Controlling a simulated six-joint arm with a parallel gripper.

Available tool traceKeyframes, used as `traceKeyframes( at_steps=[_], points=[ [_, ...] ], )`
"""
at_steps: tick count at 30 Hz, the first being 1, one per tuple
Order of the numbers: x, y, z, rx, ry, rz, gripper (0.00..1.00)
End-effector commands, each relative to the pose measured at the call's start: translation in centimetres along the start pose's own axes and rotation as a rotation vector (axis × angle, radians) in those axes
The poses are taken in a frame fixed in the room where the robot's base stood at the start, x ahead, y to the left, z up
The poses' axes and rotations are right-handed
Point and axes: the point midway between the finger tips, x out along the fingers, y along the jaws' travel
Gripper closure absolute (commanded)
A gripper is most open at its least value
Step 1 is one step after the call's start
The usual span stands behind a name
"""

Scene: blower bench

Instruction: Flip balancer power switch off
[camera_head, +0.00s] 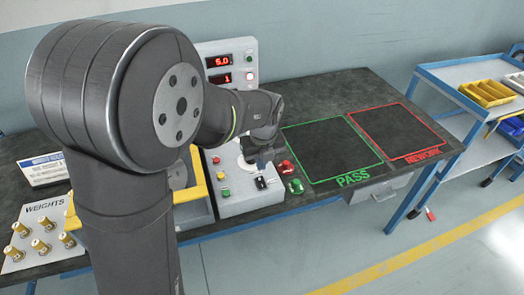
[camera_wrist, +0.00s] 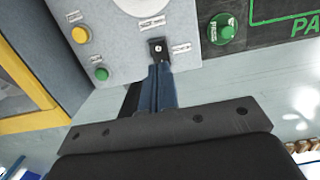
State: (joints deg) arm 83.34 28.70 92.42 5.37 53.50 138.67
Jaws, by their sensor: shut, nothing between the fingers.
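The balancer (camera_head: 238,190) is a light grey machine on the dark bench, with a sloped front panel and a red-digit display (camera_head: 219,60) reading 5.0 and 1. Its black power switch (camera_wrist: 157,47) sits low on the panel between small labels; it also shows in the head view (camera_head: 261,183). Whether it is on or off I cannot tell. My gripper (camera_wrist: 161,68) is shut and empty, its fingertips right beside the switch's lower edge. Whether they touch it I cannot tell.
Yellow (camera_wrist: 81,34) and green (camera_wrist: 101,73) buttons are left of the switch. A yellow guard frame (camera_wrist: 40,117) stands further left. Green (camera_head: 295,186) and red (camera_head: 284,167) buttons are to the right, beside the PASS area (camera_head: 330,150). Weights (camera_head: 40,246) stand at front left.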

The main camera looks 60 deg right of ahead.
Motion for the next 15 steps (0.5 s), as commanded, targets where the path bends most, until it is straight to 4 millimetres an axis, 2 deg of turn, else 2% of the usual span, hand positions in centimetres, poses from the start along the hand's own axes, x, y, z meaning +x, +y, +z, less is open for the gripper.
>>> traceKeyframes(
  at_steps=[1,6,15],
  points=[
    [1.2,0.1,-0.1,0.000,0.004,0.003,1.00],
    [3.9,0.1,-0.1,0.000,0.002,0.002,1.00],
    [5.5,0.0,0.0,0.000,-0.001,0.000,1.00]
  ],
)
